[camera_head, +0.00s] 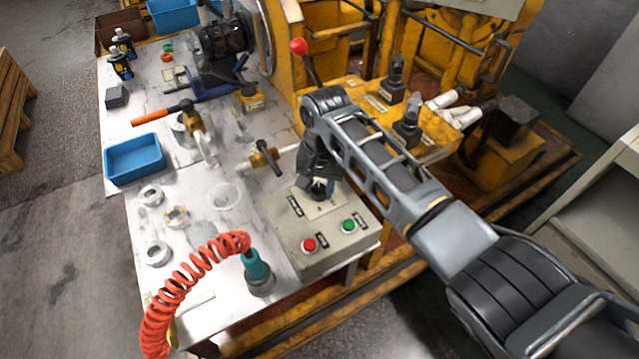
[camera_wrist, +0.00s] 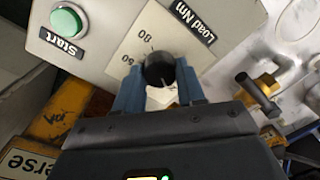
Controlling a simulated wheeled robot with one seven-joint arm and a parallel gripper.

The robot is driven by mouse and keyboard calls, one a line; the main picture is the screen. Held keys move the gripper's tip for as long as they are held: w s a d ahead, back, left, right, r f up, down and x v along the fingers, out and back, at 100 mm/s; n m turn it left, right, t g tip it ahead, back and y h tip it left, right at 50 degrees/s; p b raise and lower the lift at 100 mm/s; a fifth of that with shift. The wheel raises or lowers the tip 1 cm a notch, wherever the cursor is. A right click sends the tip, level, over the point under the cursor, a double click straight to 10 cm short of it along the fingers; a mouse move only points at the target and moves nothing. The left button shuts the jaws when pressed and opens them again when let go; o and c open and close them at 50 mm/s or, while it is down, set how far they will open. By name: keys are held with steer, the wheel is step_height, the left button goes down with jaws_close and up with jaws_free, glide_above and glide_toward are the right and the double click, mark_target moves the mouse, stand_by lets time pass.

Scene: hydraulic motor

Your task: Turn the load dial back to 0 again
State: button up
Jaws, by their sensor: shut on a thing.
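The load dial (camera_wrist: 160,70) is a black knob on a pale scale plate labelled "Load Nm" in the wrist view. The scale numbers 50 and 80 show beside it; the rest of the scale is hidden by my gripper. My gripper (camera_wrist: 160,90) has its two blue-grey fingers on either side of the knob, shut on it. In the head view my gripper (camera_head: 320,188) is over the back part of the grey control box (camera_head: 300,262), where it covers most of the dial.
The box carries a red button (camera_head: 309,244) and a green start button (camera_head: 348,226). A coiled red hose (camera_head: 185,280) with a teal tool (camera_head: 258,270) stands left of the box. A lever valve (camera_head: 265,157) lies behind. A blue bin (camera_head: 134,160) is further left.

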mark_target(320, 187)
steer(key=shift+n, duration=0.3)
steer(key=n, duration=0.5)
steer(key=shift+n, duration=0.3)
steer(key=n, duration=0.5)
steer(key=shift+w+n, duration=0.1)
steer(key=shift+n, duration=0.3)
steer(key=o, duration=1)
steer(key=shift+o, duration=0.2)
steer(key=shift+r, duration=0.1)
step_height(320, 187, up, 8)
steer(key=shift+w+f, duration=0.15)
steer(key=shift+f, duration=0.05)
